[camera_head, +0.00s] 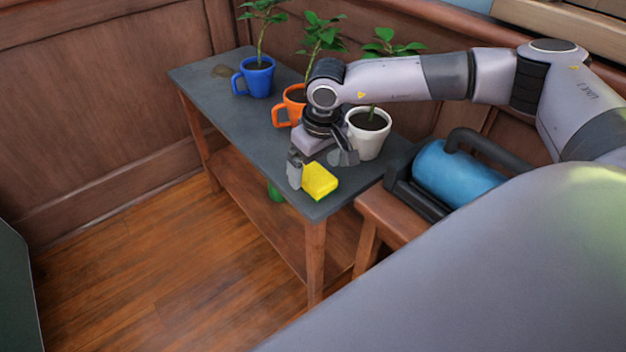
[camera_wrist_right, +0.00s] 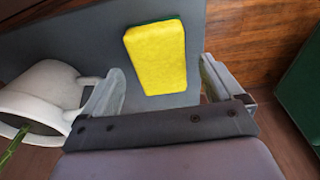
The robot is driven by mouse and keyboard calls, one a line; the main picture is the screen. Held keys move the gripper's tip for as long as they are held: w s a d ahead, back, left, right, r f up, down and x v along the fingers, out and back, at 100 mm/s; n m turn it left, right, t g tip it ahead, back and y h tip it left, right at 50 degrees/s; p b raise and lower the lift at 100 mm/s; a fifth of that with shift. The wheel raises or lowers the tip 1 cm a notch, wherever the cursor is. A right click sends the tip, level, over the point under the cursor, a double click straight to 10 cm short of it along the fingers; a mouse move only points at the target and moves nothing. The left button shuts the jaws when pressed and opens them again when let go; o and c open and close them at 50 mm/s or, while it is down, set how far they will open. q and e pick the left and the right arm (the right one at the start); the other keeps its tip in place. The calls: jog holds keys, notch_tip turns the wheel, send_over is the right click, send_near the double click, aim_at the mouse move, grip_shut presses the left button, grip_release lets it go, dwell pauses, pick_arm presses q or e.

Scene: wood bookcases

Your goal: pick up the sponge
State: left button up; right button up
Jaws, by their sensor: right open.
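A yellow sponge (camera_head: 320,180) with a green underside lies on the grey tabletop (camera_head: 215,85), near its front right corner. In the right wrist view the sponge (camera_wrist_right: 156,57) lies ahead of my right gripper, between the lines of its two fingers. My right gripper (camera_head: 322,170) is open and empty, just above the table. Its fingers are apart, one beside the sponge's left end and one behind it in the head view. In the wrist view the gripper (camera_wrist_right: 160,90) shows a wide gap. My left gripper is out of view.
A white potted mug (camera_head: 366,138) stands close beside the right gripper; an orange one (camera_head: 283,108) and a blue one (camera_head: 256,79) stand farther left. A blue cylinder (camera_head: 452,172) with a black handle sits on a brown stand at right. Wooden walls close off the back.

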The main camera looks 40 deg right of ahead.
aim_at(314, 174)
jog(key=shift+f, duration=0.55)
jog(key=shift+w, duration=0.1)
jog(key=c, duration=1.1)
pick_arm(q)
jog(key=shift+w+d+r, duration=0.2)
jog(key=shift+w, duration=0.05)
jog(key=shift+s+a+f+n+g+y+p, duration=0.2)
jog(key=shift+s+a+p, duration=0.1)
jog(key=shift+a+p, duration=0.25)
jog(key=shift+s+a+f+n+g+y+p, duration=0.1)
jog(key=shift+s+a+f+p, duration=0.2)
jog(key=shift+p, duration=0.4)
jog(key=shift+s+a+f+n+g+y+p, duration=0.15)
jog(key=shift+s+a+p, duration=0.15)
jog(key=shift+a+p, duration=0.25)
pick_arm(e)
jog(key=shift+r, duration=10)
